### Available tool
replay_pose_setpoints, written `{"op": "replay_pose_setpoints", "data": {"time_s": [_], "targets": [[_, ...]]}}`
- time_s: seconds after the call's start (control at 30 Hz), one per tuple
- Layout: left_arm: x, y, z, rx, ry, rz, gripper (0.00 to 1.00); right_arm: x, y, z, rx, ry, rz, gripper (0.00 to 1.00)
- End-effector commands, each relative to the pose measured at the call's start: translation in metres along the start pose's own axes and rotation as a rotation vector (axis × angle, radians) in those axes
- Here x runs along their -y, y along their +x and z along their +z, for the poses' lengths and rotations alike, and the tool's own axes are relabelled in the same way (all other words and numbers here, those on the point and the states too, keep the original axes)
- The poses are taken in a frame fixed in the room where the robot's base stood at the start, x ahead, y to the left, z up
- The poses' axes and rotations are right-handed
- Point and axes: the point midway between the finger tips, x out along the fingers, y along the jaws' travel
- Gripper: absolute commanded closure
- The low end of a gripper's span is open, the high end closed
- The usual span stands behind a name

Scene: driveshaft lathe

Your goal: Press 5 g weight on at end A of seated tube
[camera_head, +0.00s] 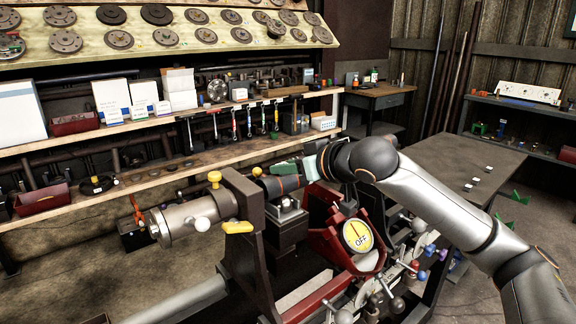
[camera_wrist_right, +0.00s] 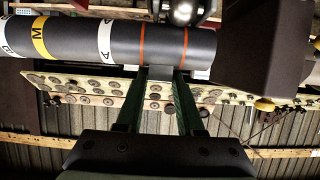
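The dark tube (camera_wrist_right: 75,38) lies across the top of the right wrist view, with white and yellow bands, a letter A and two orange rings. Its ringed end A meets a dark block at the right. In the head view the tube (camera_head: 279,185) sits level in the lathe, its far part hidden by my right arm. My right gripper (camera_wrist_right: 162,76) has its green fingers pointing at the tube between the orange rings. A small grey piece (camera_wrist_right: 160,73), seemingly the weight, is between the fingertips, at the tube's surface; contact is hard to tell. My left gripper is not in view.
The lathe headstock (camera_head: 240,195) with a silver spindle (camera_head: 185,222) stands left of the tube. A red housing with a yellow OFF dial (camera_head: 357,236) is below my right arm. A dark table (camera_head: 440,160) at the right bears several small white pieces. Shelves line the back.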

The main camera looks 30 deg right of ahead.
Motion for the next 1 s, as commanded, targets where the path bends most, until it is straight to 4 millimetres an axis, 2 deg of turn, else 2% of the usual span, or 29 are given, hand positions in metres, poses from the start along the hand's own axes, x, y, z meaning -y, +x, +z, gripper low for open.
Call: {"op": "replay_pose_setpoints", "data": {"time_s": [0.03,0.27,0.63,0.77,1.0], "targets": [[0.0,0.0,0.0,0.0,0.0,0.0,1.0,0.0,0.0,0.001,0.002,0.0,0.0,0.57],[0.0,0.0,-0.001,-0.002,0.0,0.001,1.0,0.0,0.0,0.0,0.001,0.0,0.0,0.31],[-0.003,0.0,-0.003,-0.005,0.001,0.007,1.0,-0.001,-0.004,0.0,0.0,-0.001,0.002,0.31],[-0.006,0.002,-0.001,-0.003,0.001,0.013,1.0,-0.001,-0.02,0.002,0.0,-0.003,0.003,0.31],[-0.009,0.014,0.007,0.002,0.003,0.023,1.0,-0.002,-0.061,0.004,0.0,-0.003,0.006,0.31]]}}
